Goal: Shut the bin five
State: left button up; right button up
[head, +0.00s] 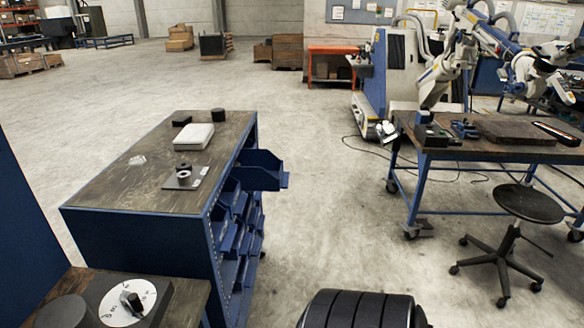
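A blue cabinet (140,238) with a worn dark top stands left of centre. Blue bins sit in its right-hand side. One upper bin (265,178) near the far end sticks well out past the cabinet's edge. Other bins (228,233) sit lower and nearer, their fronts seen at a steep angle. I can read no bin numbers, so I cannot tell which is bin five. Neither of my grippers is in view.
A white case (194,137) and small dark parts lie on the cabinet top. A bench with a dial (128,302) is at the lower left. A black stool (530,204) and a worktable (490,150) stand right. Open floor (335,215) lies between cabinet and worktable.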

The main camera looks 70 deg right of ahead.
aim_at(257, 170)
jog(key=k+l+z, duration=0.15)
jog(key=z, duration=0.35)
jog(key=k+l+z, duration=0.3)
jog(key=z, duration=1.1)
